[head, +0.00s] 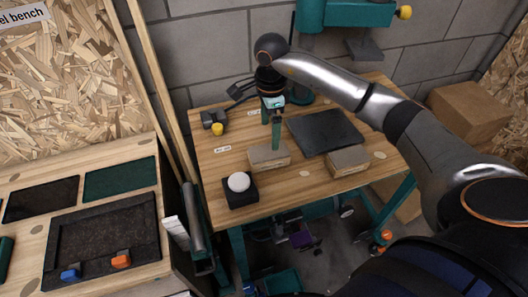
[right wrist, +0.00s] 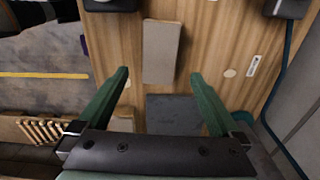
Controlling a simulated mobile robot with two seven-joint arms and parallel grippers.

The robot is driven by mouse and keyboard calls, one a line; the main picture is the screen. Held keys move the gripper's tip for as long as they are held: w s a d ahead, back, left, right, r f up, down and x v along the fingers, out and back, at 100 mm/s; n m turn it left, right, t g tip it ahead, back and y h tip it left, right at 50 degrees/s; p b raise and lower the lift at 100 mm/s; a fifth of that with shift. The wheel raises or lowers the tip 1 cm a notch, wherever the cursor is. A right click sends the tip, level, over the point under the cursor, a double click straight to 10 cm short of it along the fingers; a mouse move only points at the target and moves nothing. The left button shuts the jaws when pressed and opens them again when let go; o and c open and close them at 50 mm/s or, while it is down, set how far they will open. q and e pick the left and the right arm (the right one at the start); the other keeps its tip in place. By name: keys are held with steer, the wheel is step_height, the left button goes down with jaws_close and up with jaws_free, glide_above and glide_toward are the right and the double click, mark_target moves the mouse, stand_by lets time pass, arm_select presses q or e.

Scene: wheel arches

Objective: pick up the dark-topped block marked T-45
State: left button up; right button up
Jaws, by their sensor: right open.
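A low wooden block (head: 268,156) with a greyish-brown top lies near the middle of the wooden workbench (head: 303,187). A similar block (head: 348,161) lies to its right. Markings on both are too small to read, so I cannot tell which one is T-45. My right gripper (head: 270,137) is open with green fingers pointing down at the back of the left block. In the right wrist view the same block (right wrist: 161,52) appears between the open fingertips (right wrist: 160,73), not gripped. My left gripper is out of view.
A dark flat plate (head: 326,131) lies behind the right block. A black stand with a white ball (head: 240,182) is at the front left. A black device with a yellow knob (head: 217,127) stands at the back left. A second bench with a dark tray (head: 150,235) is on the left.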

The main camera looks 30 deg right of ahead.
mark_target(269, 151)
step_height(269, 151, down, 10)
steer(key=shift+a+r+p, duration=0.1)
steer(key=shift+r+p, duration=0.15)
steer(key=shift+p, duration=0.45)
steer(key=c, duration=1.4)
steer(key=shift+c, duration=0.2)
steer(key=shift+r, duration=0.15)
